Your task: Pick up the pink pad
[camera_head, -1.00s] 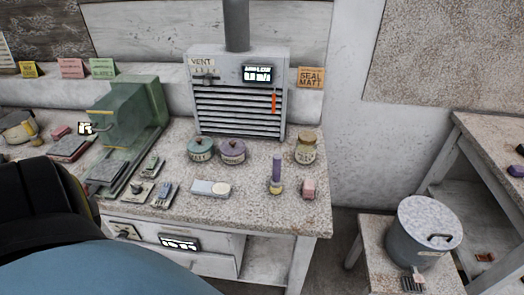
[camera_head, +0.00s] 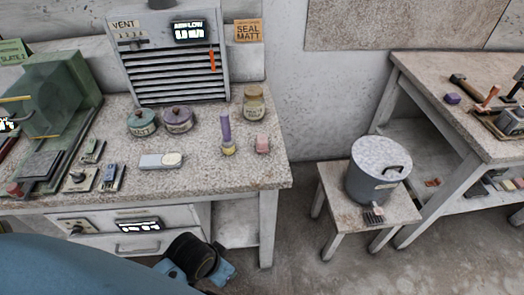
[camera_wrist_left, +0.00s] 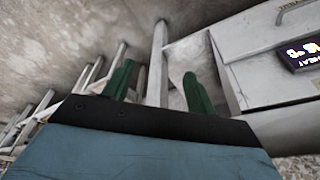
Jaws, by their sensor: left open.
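A small pink block (camera_head: 262,144), which looks like the pink pad, sits on the speckled bench top (camera_head: 205,200) near its right end. It stands just right of a purple-handled tool (camera_head: 226,132). My left wrist shows at the bottom of the head view, low in front of the bench; its fingers cannot be made out there. In the left wrist view my left gripper (camera_wrist_left: 158,85) has two green fingers spread apart with nothing between them. The pad is not visible in that view. My right gripper is not in view.
Two lidded jars (camera_head: 178,119), a tan jar (camera_head: 254,103) and a grey-white block (camera_head: 161,160) stand near the pad. A vent box (camera_head: 170,62) is behind. A drawer front (camera_head: 140,245) lies below the bench top. A stool (camera_head: 335,200) holds a grey bucket (camera_head: 378,172).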

